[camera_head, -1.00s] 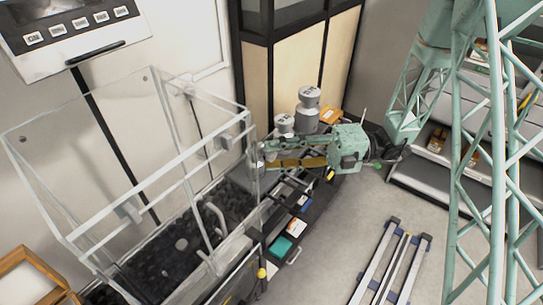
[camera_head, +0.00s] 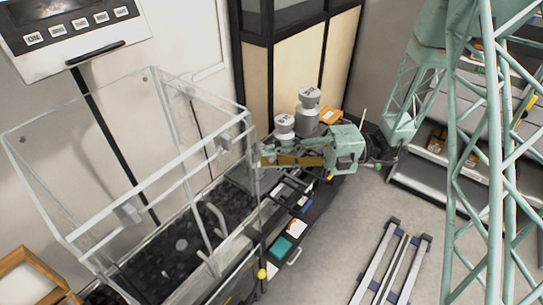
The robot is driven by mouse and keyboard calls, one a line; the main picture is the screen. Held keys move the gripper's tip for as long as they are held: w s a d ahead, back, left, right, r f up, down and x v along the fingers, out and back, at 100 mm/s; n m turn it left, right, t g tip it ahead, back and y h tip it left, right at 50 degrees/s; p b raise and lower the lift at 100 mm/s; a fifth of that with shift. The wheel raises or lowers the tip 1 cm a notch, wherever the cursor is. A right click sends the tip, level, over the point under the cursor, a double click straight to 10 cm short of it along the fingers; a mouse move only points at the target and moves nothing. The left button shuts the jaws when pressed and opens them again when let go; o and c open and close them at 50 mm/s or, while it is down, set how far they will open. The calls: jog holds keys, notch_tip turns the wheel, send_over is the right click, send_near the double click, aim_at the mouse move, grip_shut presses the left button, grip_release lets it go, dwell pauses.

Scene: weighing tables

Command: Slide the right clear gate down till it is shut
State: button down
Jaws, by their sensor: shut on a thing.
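A clear-walled weighing case (camera_head: 150,185) stands at the left, over a dark speckled floor. The right clear gate (camera_head: 251,150) is at its right end, seen nearly edge-on. I cannot tell from this view how high it sits. My green gripper (camera_head: 263,157) reaches in from the right, outside the case. Its fingers are close together and shut at the gate's edge. The exact contact is too small to see clearly.
Two grey weights (camera_head: 308,105) stand behind my gripper, beside an orange box (camera_head: 332,116). A dark shelf with a teal item (camera_head: 281,246) lies below. A button panel (camera_head: 75,32) hangs upper left. A blue-ended rail frame (camera_head: 393,265) lies on the otherwise clear floor.

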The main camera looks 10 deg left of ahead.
jog(key=shift+f, duration=0.1)
notch_tip(320, 180, down, 25)
jog(key=b, duration=0.2)
dwell(0.9)
jog(key=shift+f, duration=0.25)
jog(key=c, duration=2.5)
grip_release()
jog(key=shift+o, duration=0.5)
jog(key=shift+r, duration=0.1)
jog(key=shift+d, duration=0.1)
jog(key=v, duration=1.1)
jog(key=shift+w+d, duration=0.15)
jog(key=shift+d, duration=0.25)
